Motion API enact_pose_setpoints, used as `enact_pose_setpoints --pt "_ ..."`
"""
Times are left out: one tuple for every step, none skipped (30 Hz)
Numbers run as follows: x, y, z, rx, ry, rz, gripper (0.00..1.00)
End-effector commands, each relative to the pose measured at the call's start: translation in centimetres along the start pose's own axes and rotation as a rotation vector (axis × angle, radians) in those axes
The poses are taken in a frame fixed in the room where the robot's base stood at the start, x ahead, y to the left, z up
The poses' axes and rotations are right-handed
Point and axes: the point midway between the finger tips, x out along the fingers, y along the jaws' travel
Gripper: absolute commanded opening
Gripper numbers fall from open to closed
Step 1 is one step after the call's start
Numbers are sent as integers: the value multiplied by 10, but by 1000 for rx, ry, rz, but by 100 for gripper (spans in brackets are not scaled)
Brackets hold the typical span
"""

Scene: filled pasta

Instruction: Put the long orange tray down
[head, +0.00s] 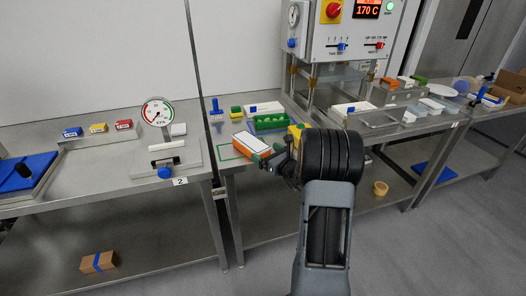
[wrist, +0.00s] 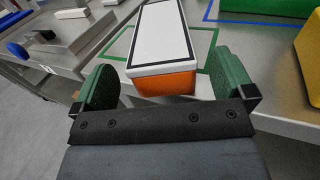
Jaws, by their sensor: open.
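The long orange tray (head: 252,150) has a flat white top with a black border. It lies on the steel table over a green outline (head: 226,152). In the wrist view, the tray (wrist: 165,82) points away from me, with its near end between my fingers. My gripper (wrist: 163,78) has two green fingers, one on each side of that end, with visible gaps to the tray. It is open and also shows in the head view (head: 270,156), at the tray's right end. The tray's underside is hidden.
A green tray (head: 271,122) stands behind the orange tray, and a yellow block (head: 296,132) is close by on the right. A press (head: 345,40) rises behind. A gauge (head: 157,112) stands on the left table, across a narrow gap.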

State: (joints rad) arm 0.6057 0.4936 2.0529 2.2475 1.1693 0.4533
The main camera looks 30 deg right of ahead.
Motion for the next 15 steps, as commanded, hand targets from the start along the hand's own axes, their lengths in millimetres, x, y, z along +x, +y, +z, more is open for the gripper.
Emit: enact_pose_setpoints --pt "-11 -1 0 0 -1 -4 100" --pt "-17 -1 0 0 0 -4 100" --pt "-25 -1 0 0 -1 -4 100" --pt "-31 -1 0 0 -1 -4 100" --pt "-37 -1 0 0 0 -4 100" --pt "-45 -1 0 0 0 -4 100" --pt "-50 -1 0 -1 -1 -4 100" --pt "-55 -1 0 -1 0 -3 100" --pt "-62 -1 0 0 0 -4 100" --pt "-66 -1 0 0 -1 -3 100" --pt "-70 0 0 -1 -1 -2 100" --pt "-75 -1 0 -1 -1 -3 100" --pt "-79 -1 0 -1 0 -3 100" --pt "-82 -1 0 -1 0 -2 100" --pt "-85 0 0 -1 0 -1 100"
